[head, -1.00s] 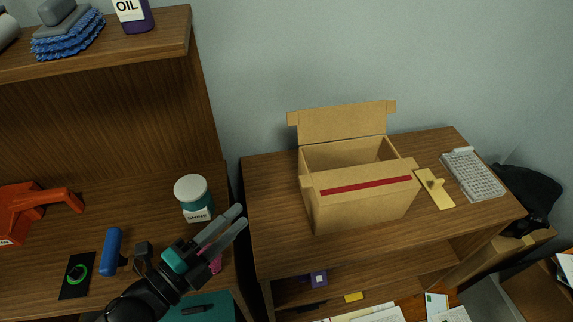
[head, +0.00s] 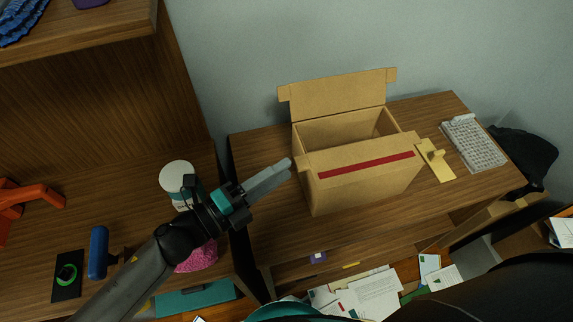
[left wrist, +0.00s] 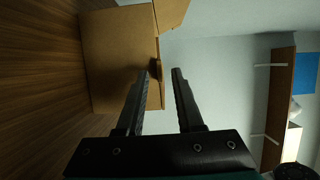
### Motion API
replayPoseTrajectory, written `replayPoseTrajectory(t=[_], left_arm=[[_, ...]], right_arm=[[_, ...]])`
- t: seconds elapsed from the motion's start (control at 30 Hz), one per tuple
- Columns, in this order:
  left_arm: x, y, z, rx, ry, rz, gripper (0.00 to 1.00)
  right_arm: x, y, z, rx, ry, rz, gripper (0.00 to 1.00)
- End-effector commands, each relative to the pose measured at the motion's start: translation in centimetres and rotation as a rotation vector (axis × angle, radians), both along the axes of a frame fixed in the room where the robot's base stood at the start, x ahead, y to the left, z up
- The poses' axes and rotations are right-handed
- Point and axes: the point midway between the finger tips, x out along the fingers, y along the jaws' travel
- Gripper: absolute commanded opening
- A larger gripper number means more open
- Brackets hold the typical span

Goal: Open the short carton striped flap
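The short brown carton (head: 365,190) stands on the right-hand desk. Its top is open and its inside shows. The rear flap (head: 340,92) stands up, tilted back. The flap with the red stripe (head: 366,165) lies along the front top edge, sloping down over the front face. My left gripper (head: 289,167) is just left of the carton, near its front left corner. In the left wrist view its two fingers (left wrist: 158,74) are apart, with the carton (left wrist: 112,65) beyond them. Whether a fingertip touches the carton cannot be told. My right gripper is not in view.
A gold plate with a knob (head: 435,160) and a white keyboard (head: 474,143) lie right of the carton. Papers (head: 365,295) lie below. Bare desk (head: 262,225) shows left of the carton.

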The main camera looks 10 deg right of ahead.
Motion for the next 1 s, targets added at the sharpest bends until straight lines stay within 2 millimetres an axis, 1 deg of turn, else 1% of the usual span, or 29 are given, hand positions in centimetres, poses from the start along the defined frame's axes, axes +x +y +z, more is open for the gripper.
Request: replayPoseTrajectory(t=[0.03, 0.1, 0.2, 0.5, 0.53, 0.83, 1.0], left_arm=[[0.4, -0.7, 0.0, -0.001, -0.001, 0.001, 0.36], [0.6, -1.3, 0.0, -0.001, -0.002, 0.0, 0.36], [0.9, -1.8, 0.0, 0.0, 0.0, 0.001, 0.36], [1.0, -2.1, 0.0, 0.001, 0.0, 0.001, 0.36], [1.0, -2.1, 0.0, 0.001, 0.0, 0.001, 0.35], [0.9, -2.0, 0.0, 0.001, 0.0, 0.001, 0.01], [0.9, -2.0, 0.0, 0.001, 0.0, 0.001, 0.0]], right_arm=[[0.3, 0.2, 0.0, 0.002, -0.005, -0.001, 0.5], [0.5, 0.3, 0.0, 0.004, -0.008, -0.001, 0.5], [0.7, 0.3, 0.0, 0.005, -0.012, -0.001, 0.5], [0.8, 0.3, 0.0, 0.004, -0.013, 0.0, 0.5], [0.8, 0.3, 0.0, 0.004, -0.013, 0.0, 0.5], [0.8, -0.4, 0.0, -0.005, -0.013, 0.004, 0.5], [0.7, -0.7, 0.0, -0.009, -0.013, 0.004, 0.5]])
